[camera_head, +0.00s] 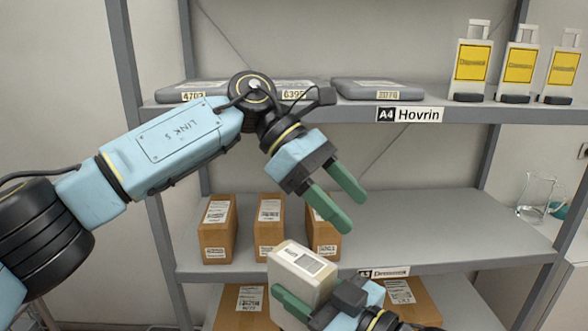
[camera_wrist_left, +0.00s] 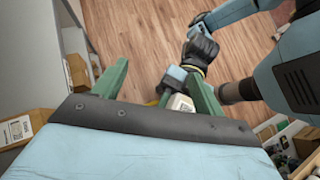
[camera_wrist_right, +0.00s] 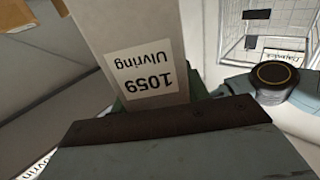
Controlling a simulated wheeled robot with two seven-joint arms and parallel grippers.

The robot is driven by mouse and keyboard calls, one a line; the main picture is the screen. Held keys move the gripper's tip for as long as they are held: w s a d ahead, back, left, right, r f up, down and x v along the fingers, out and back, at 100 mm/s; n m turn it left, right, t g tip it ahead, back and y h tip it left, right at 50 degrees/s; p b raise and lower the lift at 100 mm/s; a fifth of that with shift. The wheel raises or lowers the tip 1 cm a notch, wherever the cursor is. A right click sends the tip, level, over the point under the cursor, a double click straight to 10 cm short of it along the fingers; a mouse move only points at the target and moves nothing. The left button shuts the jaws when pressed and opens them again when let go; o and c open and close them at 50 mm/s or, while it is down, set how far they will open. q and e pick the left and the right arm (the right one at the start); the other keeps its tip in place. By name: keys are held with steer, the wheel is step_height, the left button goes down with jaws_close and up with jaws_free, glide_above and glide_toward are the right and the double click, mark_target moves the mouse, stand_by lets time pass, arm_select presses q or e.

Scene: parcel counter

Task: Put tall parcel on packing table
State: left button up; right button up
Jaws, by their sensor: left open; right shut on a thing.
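A tall pale grey parcel (camera_head: 302,268) with a white label is held upright in front of the shelf by my right gripper (camera_head: 306,302). The right wrist view shows its label, "1059 Ulvring", on the parcel (camera_wrist_right: 140,30). The near green finger lies against its side; the other finger is mostly hidden. The parcel also shows small in the left wrist view (camera_wrist_left: 181,103). My left gripper (camera_head: 352,210) is open and empty, above and to the right of the parcel, in front of the shelf unit. I cannot make out a packing table for certain.
The grey shelf unit (camera_head: 440,225) holds several brown parcels (camera_head: 217,235) low down. Flat grey packages (camera_head: 375,89) and yellow-labelled white containers (camera_head: 472,65) stand on its upper board. A glass beaker (camera_head: 535,195) is at the right. The middle board's right part is clear.

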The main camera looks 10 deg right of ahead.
mark_target(304, 258)
arm_select(q)
steer(key=s+a+r+m+t+y, duration=0.1)
steer(key=a+r+m+t+y, duration=0.35)
steer(key=a+y, duration=0.25)
steer(key=shift+n, duration=0.25)
steer(key=f, duration=0.3)
steer(key=s+f, duration=0.1)
steer(key=f, duration=0.3)
steer(key=d+f, duration=0.1)
steer(key=f, duration=0.3)
steer(key=shift+s+f, duration=0.1)
steer(key=shift+s, duration=0.2)
steer(key=c, duration=1.1)
steer(key=shift+d, duration=0.1)
steer(key=shift+c, duration=0.8)
arm_select(e)
steer(key=o, duration=1)
steer(key=shift+a, duration=0.1)
steer(key=shift+o, duration=1.3)
